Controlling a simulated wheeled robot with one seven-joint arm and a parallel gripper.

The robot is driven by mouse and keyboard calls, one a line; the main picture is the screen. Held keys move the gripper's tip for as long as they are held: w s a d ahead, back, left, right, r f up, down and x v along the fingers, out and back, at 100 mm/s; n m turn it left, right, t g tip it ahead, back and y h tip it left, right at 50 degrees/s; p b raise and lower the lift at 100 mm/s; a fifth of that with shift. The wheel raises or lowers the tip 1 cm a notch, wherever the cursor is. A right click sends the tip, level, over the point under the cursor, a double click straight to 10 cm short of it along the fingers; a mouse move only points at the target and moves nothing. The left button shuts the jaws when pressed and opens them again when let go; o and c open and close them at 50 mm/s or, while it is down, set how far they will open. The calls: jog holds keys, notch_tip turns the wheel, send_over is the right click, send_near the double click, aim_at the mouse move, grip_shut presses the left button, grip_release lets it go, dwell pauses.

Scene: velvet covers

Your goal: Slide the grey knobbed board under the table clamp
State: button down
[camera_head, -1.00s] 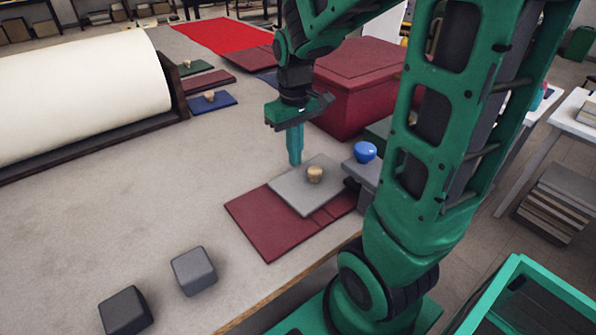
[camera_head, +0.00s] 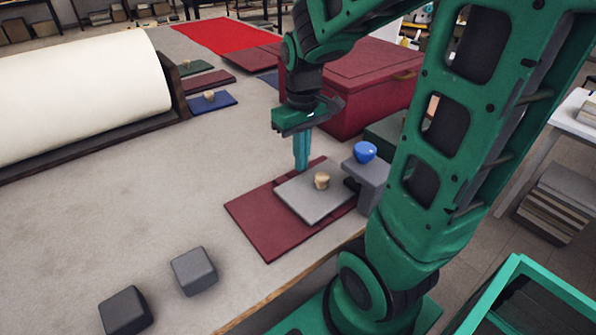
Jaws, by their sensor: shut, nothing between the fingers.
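The grey board (camera_head: 304,206) with a wooden knob (camera_head: 322,180) lies on a dark red velvet cover (camera_head: 257,222) near the table's front edge. The table clamp (camera_head: 372,182), grey with a blue ball knob (camera_head: 365,152), stands at the edge, just right of the board. The board's right side reaches the clamp; I cannot tell how far it goes under the jaw. My gripper (camera_head: 302,168) is shut and empty, pointing down at the board's far left edge. It looks close to that edge, but contact is unclear.
A large dark red box (camera_head: 350,95) stands behind the gripper. Two dark grey blocks (camera_head: 194,271) (camera_head: 125,311) sit at the front left. A white roll (camera_head: 80,95) lies at the left. A blue knobbed board (camera_head: 212,103) lies farther back. The table's middle is clear.

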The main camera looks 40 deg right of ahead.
jog(key=shift+s, duration=0.65)
jog(key=shift+s, duration=0.1)
jog(key=shift+s, duration=0.35)
notch_tip(320, 180, up, 7)
jog(key=w, duration=0.1)
dwell(0.6)
